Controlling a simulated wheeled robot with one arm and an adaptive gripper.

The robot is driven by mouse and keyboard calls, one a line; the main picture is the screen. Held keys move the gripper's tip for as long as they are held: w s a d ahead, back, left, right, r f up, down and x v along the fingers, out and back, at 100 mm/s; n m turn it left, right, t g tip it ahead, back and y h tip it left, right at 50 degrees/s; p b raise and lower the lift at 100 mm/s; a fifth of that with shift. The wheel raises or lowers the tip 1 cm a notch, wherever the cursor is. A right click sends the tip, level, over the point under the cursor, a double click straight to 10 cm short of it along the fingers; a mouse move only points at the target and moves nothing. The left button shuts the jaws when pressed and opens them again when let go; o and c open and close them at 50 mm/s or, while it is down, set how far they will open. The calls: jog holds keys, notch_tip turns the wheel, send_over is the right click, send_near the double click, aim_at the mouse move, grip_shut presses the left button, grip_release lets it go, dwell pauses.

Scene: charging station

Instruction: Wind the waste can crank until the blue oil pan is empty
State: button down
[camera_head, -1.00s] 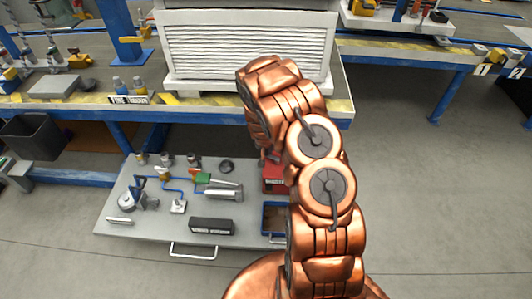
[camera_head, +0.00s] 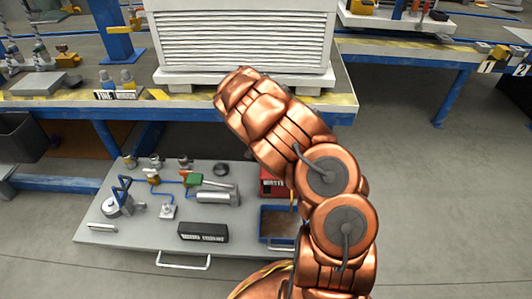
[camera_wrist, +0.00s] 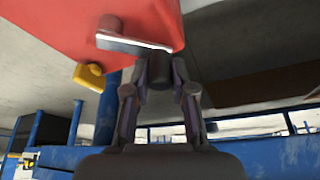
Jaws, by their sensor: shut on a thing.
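The red waste can (camera_head: 275,184) stands on the grey cart, partly behind my arm. It fills the upper left of the wrist view (camera_wrist: 60,35). A flat silver crank arm (camera_wrist: 130,42) is on the can, with a dark grip (camera_wrist: 159,70) at its right end. My gripper (camera_wrist: 160,82) is shut on that grip. In the head view my arm hides the gripper and crank. The blue oil pan (camera_head: 264,225) sits in front of the can and looks dark brown inside; I cannot tell its oil level.
The grey cart (camera_head: 130,233) also holds a black box (camera_head: 203,232), a silver cylinder (camera_head: 217,198) and blue piping. A workbench with a large white louvred unit (camera_head: 245,50) stands behind. A yellow part (camera_wrist: 90,77) is left of the crank. Open floor lies at right.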

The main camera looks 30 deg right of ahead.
jog(key=b, duration=0.1)
jog(key=d+m+b, duration=0.1)
jog(key=b, duration=0.1)
jog(key=shift+s+f+m+g, duration=0.15)
jog(key=shift+f+m+g, duration=0.15)
jog(key=shift+f+g, duration=0.1)
jog(key=d+m+g+b, duration=0.1)
jog(key=m+b, duration=0.1)
jog(key=b, duration=0.1)
jog(key=shift+s, duration=0.1)
jog(key=shift+s+d+r+m+g+b, duration=0.15)
jog(key=shift+d+m+g+b, duration=0.15)
jog(key=shift+m+b, duration=0.45)
jog(key=shift+s+d+r+m+g+b, duration=0.1)
jog(key=shift+d+m+g+b, duration=0.15)
jog(key=shift+m+b, duration=0.45)
jog(key=shift+m, duration=0.25)
jog(key=c, duration=0.9)
grip_release()
jog(key=shift+w, duration=0.1)
jog(key=shift+c, duration=0.2)
jog(key=shift+r, duration=0.1)
jog(key=shift+r, duration=0.1)
